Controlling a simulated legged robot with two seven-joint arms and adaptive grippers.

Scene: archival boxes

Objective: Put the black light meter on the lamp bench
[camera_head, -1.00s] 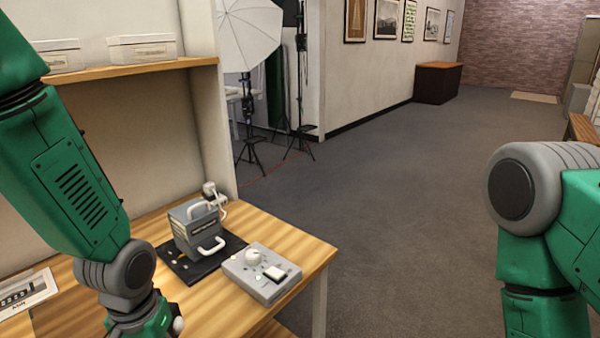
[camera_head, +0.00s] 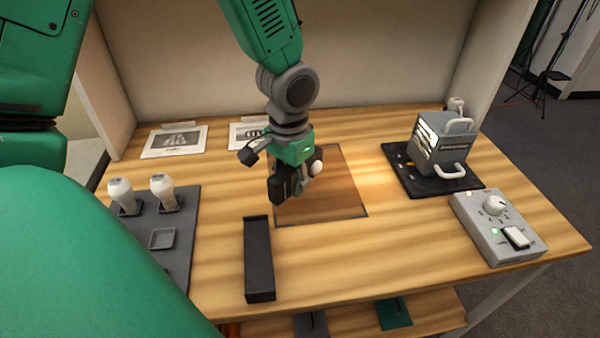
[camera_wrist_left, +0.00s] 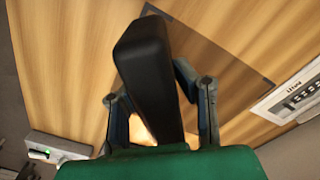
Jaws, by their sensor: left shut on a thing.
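My left gripper (camera_head: 296,184) hangs over the middle of the wooden lamp bench (camera_head: 400,288). It is shut on the black light meter (camera_head: 279,190). In the left wrist view the meter (camera_wrist_left: 150,70) is a long black body between the two fingers (camera_wrist_left: 160,112). A small white dome (camera_head: 317,167) shows beside the gripper in the head view. The meter appears to be above a brown square panel (camera_head: 335,195) set in the bench top; I cannot tell the exact gap. My right gripper is not in view.
A long black tray (camera_head: 258,262) lies in front of the gripper. At right are a grey lamp housing (camera_head: 440,150) on a black mat and a grey control box (camera_head: 497,228) with a dial. White bulbs (camera_head: 121,193) stand on a grey holder at left. Printed cards (camera_head: 175,141) lie behind.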

